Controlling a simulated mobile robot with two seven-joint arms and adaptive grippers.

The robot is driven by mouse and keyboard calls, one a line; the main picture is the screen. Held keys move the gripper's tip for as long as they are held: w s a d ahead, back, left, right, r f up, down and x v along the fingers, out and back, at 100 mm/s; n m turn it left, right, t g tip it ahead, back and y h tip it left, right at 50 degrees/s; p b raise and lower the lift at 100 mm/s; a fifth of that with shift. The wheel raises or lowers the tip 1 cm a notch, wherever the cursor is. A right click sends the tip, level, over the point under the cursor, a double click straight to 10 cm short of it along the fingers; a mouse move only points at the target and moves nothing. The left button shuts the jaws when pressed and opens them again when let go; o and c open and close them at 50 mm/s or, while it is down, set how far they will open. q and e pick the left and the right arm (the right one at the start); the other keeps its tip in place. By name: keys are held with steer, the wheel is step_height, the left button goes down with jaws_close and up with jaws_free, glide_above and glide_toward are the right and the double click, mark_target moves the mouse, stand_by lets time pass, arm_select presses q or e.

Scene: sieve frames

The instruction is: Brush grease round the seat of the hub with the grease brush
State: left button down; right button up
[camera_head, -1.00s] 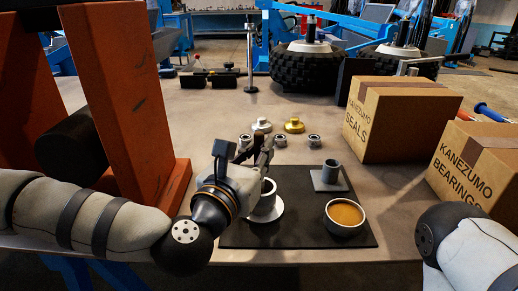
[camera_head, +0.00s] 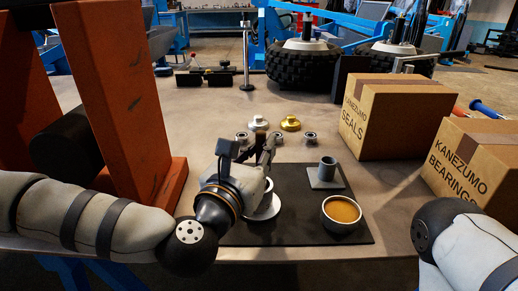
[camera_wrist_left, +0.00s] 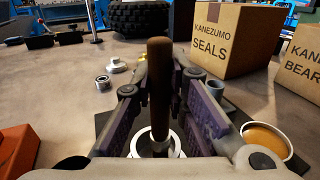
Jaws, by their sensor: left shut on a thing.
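The hub (camera_head: 264,208) is a pale, round, flanged part on the dark mat (camera_head: 290,236), partly hidden by my left gripper. It also shows in the wrist view as a pale ring (camera_wrist_left: 176,148). My left gripper (camera_head: 266,152) is shut on the grease brush, whose brown handle (camera_wrist_left: 160,82) stands nearly upright between the fingers. The brush's lower end overlaps the hub's opening in the wrist view; its bristles and any contact with the seat cannot be made out. A tin of amber grease (camera_head: 341,212) stands right of the hub. My right gripper is out of view.
A grey cup on a square base (camera_head: 325,174) stands behind the tin. Several small bearings, a silver flange (camera_head: 258,123) and a gold one (camera_head: 290,124) sit beyond the mat. Two cartons (camera_head: 396,120) stand right; an orange frame (camera_head: 125,110) rises left.

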arm_select(q)
steer(key=shift+w+d, duration=0.1)
steer(key=shift+w, duration=0.1)
steer(key=shift+w, duration=0.2)
stand_by(0.5)
steer(key=shift+w+a, duration=0.1)
steer(key=shift+a, duration=0.15)
steer(key=shift+a, duration=0.3)
steer(key=shift+s, duration=0.35)
steer(key=shift+s, duration=0.2)
stand_by(0.3)
steer(key=shift+d, duration=0.2)
